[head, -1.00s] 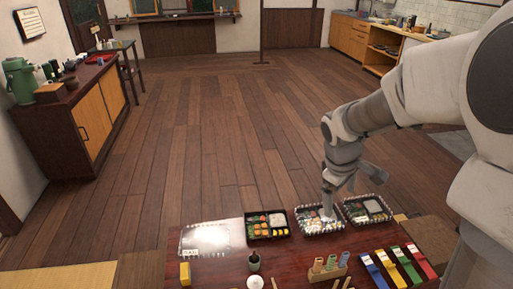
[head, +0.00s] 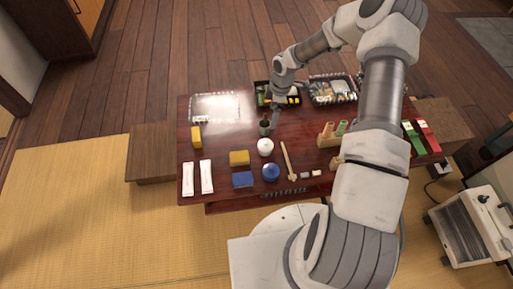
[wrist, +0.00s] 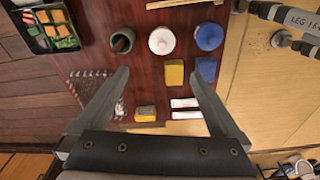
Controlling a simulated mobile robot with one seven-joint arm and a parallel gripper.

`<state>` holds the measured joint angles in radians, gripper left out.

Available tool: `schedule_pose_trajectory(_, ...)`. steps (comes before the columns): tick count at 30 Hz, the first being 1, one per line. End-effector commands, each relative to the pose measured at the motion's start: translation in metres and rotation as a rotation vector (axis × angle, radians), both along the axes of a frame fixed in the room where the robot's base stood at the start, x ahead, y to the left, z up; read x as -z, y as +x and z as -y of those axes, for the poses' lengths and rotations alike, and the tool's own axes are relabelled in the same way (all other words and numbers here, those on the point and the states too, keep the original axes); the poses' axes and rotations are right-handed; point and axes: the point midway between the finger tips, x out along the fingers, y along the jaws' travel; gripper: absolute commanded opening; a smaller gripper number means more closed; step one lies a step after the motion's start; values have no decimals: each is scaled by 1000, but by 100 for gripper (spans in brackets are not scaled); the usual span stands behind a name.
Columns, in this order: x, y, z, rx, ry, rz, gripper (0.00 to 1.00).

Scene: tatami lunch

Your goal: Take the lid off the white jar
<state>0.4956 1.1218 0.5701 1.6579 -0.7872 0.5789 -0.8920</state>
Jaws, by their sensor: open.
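The white jar (head: 265,147) stands on the dark red table, seen from above, with a round white top. In the wrist view the white jar (wrist: 162,41) lies just beyond my fingertips, between their lines. Its lid appears to be on; the seam is too small to make out. My gripper (wrist: 157,74) is open and empty, above the table and apart from the jar. In the head view my gripper (head: 274,120) hangs near the dark cup, behind the jar.
A dark cup (wrist: 122,40) and a blue round jar (wrist: 208,36) flank the white jar. A yellow block (wrist: 174,73) and a blue block (head: 243,179) sit close by. A wooden stick (head: 289,160) lies right of it. Lunch boxes (head: 333,91) line the back edge.

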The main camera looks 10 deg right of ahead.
Motion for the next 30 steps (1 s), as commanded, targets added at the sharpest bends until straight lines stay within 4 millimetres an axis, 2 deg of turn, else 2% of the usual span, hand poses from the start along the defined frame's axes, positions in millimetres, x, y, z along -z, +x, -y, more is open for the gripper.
schedule_pose_trajectory(7,33,0,-4,-12,13,-1,100)
schedule_pose_trajectory(18,111,2,-13,-10,13,-1,100)
schedule_pose_trajectory(21,124,2,-15,-8,12,-1,100)
schedule_pose_trajectory(30,141,1,-16,-8,12,-1,100)
